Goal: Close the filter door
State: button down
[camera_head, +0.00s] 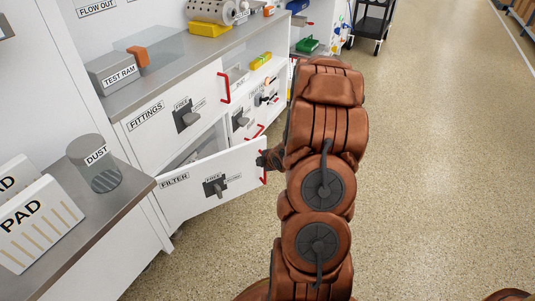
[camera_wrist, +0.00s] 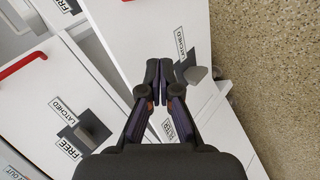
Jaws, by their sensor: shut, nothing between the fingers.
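The filter door (camera_head: 237,170) is a white panel labelled FILTER. It stands swung open from the lower cabinet, with a dark gap behind its upper edge. It carries a grey latch knob (camera_head: 217,187) on a dark plate and a red handle (camera_head: 263,167) at its free edge. My gripper (camera_head: 268,158) is by that free edge, partly hidden by my arm. In the wrist view my gripper (camera_wrist: 159,68) is shut and empty, with its fingers in front of the filter door (camera_wrist: 143,32) and beside its knob (camera_wrist: 195,74). I cannot tell whether they touch it.
The fittings front (camera_head: 152,133) above has its own knob and a red handle (camera_head: 224,88). A counter (camera_head: 130,195) at left holds a dust canister (camera_head: 95,163) and a pad box (camera_head: 40,222). The floor (camera_head: 430,170) at right is clear. A dark cart (camera_head: 372,22) stands far back.

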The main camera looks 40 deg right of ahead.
jog(key=s+d+f+n+t+b, duration=0.1)
jog(key=d+f+n+t+b, duration=0.1)
jog(key=d+f+t, duration=0.25)
jog(key=t+h+b, duration=0.2)
jog(key=t, duration=0.2)
send_near(264, 146)
jog(key=shift+n, duration=0.3)
jog(key=shift+b+x, duration=2.15)
jog(key=shift+x, duration=1.15)
jog(key=shift+w+f, duration=0.15)
jog(key=shift+w, duration=0.15)
jog(key=shift+w, duration=0.1)
